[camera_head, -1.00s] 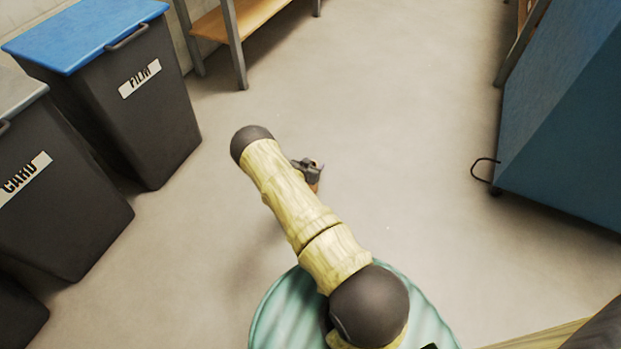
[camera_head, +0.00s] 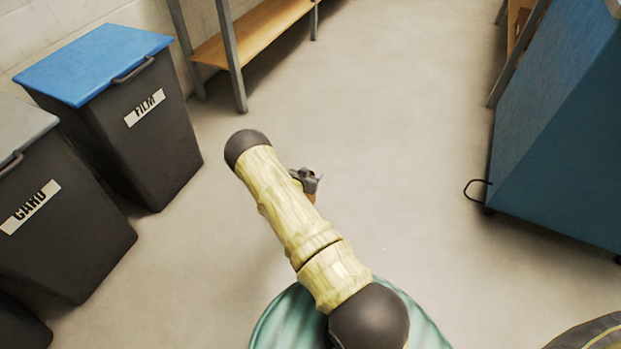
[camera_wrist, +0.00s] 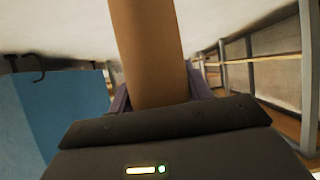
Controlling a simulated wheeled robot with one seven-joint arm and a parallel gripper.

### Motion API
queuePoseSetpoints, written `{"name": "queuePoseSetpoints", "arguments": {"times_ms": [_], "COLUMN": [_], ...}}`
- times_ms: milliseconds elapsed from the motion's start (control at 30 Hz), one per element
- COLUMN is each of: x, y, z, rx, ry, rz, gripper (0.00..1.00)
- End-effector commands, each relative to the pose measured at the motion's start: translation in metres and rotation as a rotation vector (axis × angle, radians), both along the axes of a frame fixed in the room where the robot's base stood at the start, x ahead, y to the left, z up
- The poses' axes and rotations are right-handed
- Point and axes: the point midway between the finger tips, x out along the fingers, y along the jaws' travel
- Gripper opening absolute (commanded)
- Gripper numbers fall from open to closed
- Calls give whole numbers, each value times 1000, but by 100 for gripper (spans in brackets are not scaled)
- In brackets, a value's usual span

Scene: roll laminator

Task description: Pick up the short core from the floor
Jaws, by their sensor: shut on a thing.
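The short core (camera_wrist: 148,55) is a plain brown cardboard tube. In the wrist view it stands between my gripper's two dark fingers (camera_wrist: 158,92) and runs out past the top edge of the picture. My gripper is shut on it. In the head view my gripper (camera_head: 306,179) shows only in part beside my pale forearm, above the floor. A small brown bit of the core (camera_head: 311,197) shows just below it. The rest of the core is hidden by my arm there.
A film bin (camera_head: 150,135) with a blue lid and a card bin (camera_head: 60,215) stand at the left. A shelf unit (camera_head: 250,42) is at the back. A blue cabinet (camera_head: 560,150) with a wire hook stands at the right. The floor (camera_head: 400,130) between is clear.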

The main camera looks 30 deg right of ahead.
Motion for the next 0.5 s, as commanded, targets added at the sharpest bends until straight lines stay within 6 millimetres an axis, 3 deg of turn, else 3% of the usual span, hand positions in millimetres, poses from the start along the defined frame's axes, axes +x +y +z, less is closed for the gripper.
{"name": "queuePoseSetpoints", "arguments": {"times_ms": [100,500], "x": [0,0], "y": [0,0], "z": [14,15], "rx": [0,0], "ry": [0,0], "rz": [1,1], "gripper": [12,12]}}
